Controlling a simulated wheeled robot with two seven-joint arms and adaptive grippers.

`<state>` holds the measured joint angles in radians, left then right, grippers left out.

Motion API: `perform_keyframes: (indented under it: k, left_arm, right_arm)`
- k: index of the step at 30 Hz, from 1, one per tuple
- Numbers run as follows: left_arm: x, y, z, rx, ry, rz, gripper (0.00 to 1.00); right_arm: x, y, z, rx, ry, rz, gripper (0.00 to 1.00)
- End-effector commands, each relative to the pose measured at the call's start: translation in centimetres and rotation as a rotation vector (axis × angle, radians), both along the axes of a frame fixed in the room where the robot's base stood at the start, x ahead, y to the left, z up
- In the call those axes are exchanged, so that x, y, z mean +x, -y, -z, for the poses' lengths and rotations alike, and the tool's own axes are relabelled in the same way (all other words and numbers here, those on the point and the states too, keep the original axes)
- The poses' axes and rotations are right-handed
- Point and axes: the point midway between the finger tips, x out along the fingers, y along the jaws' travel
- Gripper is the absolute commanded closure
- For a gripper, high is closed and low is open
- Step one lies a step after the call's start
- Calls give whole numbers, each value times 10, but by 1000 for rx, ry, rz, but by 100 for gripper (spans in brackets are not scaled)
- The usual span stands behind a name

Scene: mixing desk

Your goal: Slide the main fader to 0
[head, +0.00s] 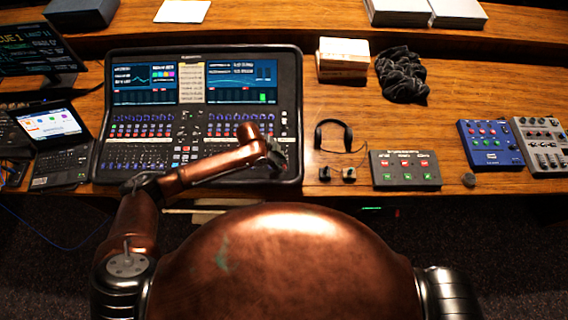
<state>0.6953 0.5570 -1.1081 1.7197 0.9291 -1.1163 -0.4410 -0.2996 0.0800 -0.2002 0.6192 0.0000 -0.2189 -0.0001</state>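The mixing desk (292,110) is a large black console with two lit screens along its top and rows of small controls below. My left arm reaches in from the left across its lower part. My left gripper (277,160) is over the lower right part of the desk, near its right edge. Its fingers are small and dark, and I cannot tell whether they are open or shut. The main fader cannot be told apart; the arm and gripper cover part of the lower fader area. My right gripper is not in view.
A laptop (60,165) stands left of the desk. To the right are headphones (333,128), a grey pedal box (405,170), a blue box (490,146) and a small grey mixer (542,146). A dark crumpled cloth (402,76) lies behind them. Bare wood shows between these things.

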Motion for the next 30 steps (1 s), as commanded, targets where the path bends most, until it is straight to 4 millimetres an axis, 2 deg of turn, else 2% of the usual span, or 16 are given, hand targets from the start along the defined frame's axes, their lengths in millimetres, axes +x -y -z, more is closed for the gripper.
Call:
perform_keyframes:
  k: [6,16,30]
  left_arm:
    - [2,9,20,0,0,-1,65]
    - [2,9,23,0,0,-1,66]
    - [2,9,23,0,0,-1,98]
  right_arm:
    - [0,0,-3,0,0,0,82]
    - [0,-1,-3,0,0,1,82]
    - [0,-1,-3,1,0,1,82]
